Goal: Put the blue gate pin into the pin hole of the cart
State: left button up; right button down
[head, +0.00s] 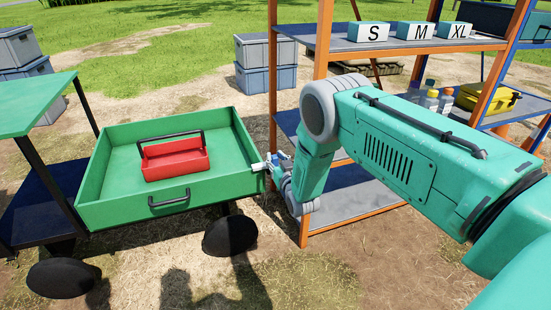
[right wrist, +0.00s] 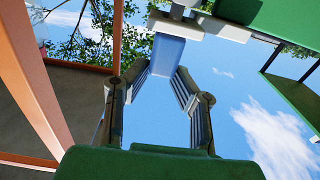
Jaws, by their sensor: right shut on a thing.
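The green cart (head: 96,180) stands at the left with its open tray facing me. A small white bracket (head: 262,165) sticks out from the tray's right corner; it also shows in the right wrist view (right wrist: 222,28). My right gripper (head: 281,163) is beside this bracket. In the right wrist view my right gripper (right wrist: 165,78) is shut on the blue gate pin (right wrist: 168,55). The pin's far end is at the pale bracket parts, and I cannot tell whether it is in the hole. The pin hole itself is hidden. My left gripper is not in view.
A red toolbox (head: 175,160) lies in the cart tray. An orange-framed shelf (head: 318,60) stands close to the right of my gripper, with white S, M and XL boxes (head: 368,33) on top. Grey-blue crates (head: 262,62) stand behind on the ground.

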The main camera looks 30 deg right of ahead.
jog(key=c, duration=1.3)
grip_release()
jog(key=v, duration=1.2)
